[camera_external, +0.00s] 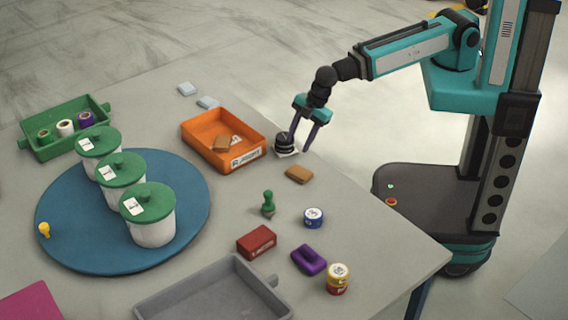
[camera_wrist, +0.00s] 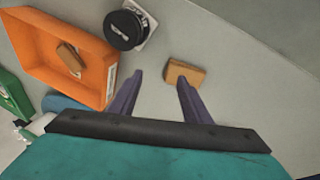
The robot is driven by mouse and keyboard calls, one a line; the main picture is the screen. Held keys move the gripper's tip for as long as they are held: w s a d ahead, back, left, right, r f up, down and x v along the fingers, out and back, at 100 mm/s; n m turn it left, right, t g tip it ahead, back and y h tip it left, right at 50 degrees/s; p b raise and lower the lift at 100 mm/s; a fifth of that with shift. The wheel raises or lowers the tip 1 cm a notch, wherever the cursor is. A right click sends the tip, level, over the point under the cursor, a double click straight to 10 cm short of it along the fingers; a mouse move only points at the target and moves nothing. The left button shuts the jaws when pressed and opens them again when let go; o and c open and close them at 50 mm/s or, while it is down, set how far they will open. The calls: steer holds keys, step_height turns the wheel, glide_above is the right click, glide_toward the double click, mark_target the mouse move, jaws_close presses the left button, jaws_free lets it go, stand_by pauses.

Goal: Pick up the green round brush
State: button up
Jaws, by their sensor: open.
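The green round brush (camera_external: 268,205) stands upright on the grey table, its knobbed handle up, left of a blue-and-white tin. It is not visible in the wrist view. My gripper (camera_external: 301,145) is open and empty above the table's far right edge, farther back than the brush and apart from it. In the wrist view, my gripper (camera_wrist: 160,76) has its two purple fingers spread with nothing between the tips.
A black round tin (camera_external: 285,142) on a white square and a tan block (camera_external: 299,174) lie near my fingers. An orange tray (camera_external: 190,146) is left of them. Around the brush are the blue tin (camera_external: 314,218), a dark red block (camera_external: 257,243) and a purple object (camera_external: 309,260).

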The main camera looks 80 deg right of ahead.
mark_target(268, 202)
steer(key=a+f+y+b, duration=0.1)
steer(key=a+b, duration=0.1)
steer(key=a, duration=0.1)
steer(key=w+a+f+t+y+b, duration=0.1)
steer(key=a+b, duration=0.2)
steer(key=a, duration=0.1)
steer(key=a+f+y+b, duration=0.2)
steer(key=a, duration=0.2)
steer(key=shift+w+t+b, duration=0.3)
steer(key=shift+w+b, duration=0.1)
steer(key=a+y+b, duration=0.1)
steer(key=a+b, duration=0.1)
steer(key=b, duration=0.1)
steer(key=w+a+t+y+b, duration=0.1)
steer(key=a+b, duration=0.2)
steer(key=a+f+m+t+y+b, duration=0.1)
steer(key=a+y+b, duration=0.1)
steer(key=a+b, duration=0.1)
steer(key=shift+w, duration=0.4)
steer(key=a+t+b, duration=0.1)
steer(key=m+y+b, duration=0.1)
steer(key=b, duration=0.1)
steer(key=shift+w+a+t, duration=0.35)
steer(key=shift+a+t, duration=0.05)
steer(key=shift+w+a+r+m+t+b, duration=0.2)
steer(key=shift+a+m+t+b, duration=0.15)
steer(key=shift+b, duration=0.5)
steer(key=shift+w+r+t+y, duration=0.1)
steer(key=shift+r+t+y, duration=0.05)
steer(key=shift+t+y, duration=0.15)
